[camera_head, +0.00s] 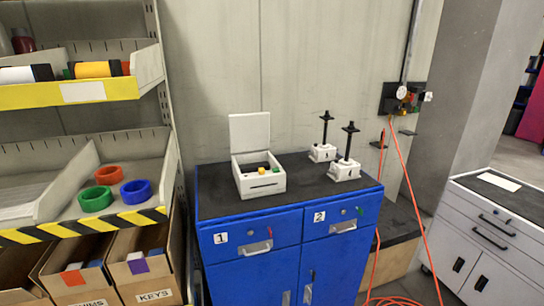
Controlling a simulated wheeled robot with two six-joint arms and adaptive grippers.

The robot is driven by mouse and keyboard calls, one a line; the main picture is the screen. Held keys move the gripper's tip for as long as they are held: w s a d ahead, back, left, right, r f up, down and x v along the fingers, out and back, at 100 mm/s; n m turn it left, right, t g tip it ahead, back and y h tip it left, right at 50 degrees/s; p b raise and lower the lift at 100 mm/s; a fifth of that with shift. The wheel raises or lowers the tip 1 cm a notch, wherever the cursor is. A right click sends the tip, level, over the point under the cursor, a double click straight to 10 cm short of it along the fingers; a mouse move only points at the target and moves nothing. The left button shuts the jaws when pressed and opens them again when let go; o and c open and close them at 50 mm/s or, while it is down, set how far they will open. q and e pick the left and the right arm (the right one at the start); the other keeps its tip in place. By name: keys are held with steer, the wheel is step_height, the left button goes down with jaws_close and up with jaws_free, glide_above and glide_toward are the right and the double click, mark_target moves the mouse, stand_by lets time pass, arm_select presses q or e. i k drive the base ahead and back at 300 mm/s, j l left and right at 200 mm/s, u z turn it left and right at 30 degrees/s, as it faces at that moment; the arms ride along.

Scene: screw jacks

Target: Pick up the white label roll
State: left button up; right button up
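A white roll with a dark end (15,75) lies on its side on the upper shelf at the far left of the head view, partly cut by the picture edge. It looks like the white label roll. A yellow roll with dark ends (94,69) lies to its right on the same shelf. Neither of my grippers is in view, so their state does not show.
The upper shelf has a yellow front lip (30,97). Red, green (95,199) and blue rings lie in the lower bin. Cardboard boxes (150,262) stand below. A blue cabinet (250,240) carries an open white box (262,184) and two screw jacks (345,170).

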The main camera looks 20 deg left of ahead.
mark_target(35, 73)
steer(key=u, duration=1.8)
